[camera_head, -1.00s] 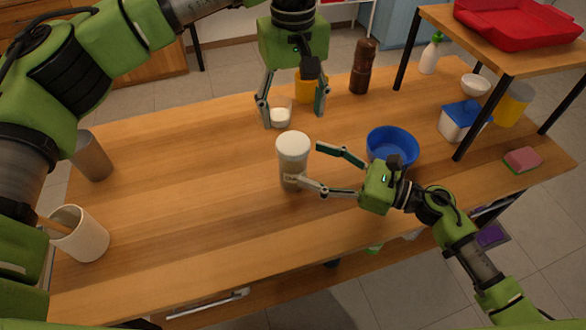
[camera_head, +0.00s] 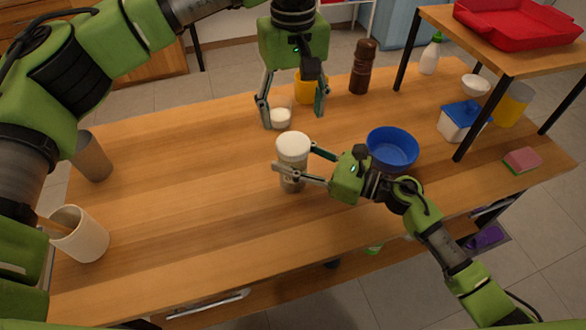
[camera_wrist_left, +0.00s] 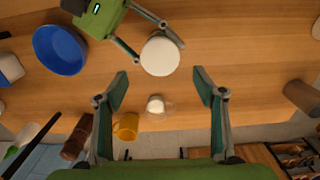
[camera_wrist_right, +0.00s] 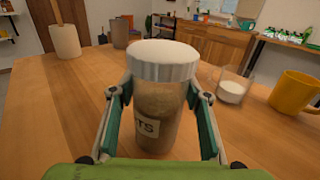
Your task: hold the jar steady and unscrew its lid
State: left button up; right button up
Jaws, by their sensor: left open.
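The jar (camera_head: 291,178) is a clear cylinder with brownish contents and a white lid (camera_head: 292,146). It stands upright on the table, and part of a label shows in the right wrist view (camera_wrist_right: 155,105). My right gripper (camera_head: 298,160) has its fingers on either side of the jar's body, below the lid; whether the pads press on it is unclear. My left gripper (camera_head: 293,115) is open and empty, pointing down behind the jar. In the left wrist view the lid (camera_wrist_left: 160,55) lies beyond the open fingertips (camera_wrist_left: 160,80).
A small glass with white contents (camera_head: 280,118) stands near my left fingertips, with a yellow mug (camera_head: 304,88) behind. A blue bowl (camera_head: 391,149) is right of the jar. A brown grinder (camera_head: 363,68) stands at the back.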

aim_at(293, 142)
grip_shut()
pick_arm(q)
jog(key=m, duration=0.3)
jog(key=shift+m, duration=0.4)
jog(key=m, duration=0.5)
jog(key=shift+f, duration=4)
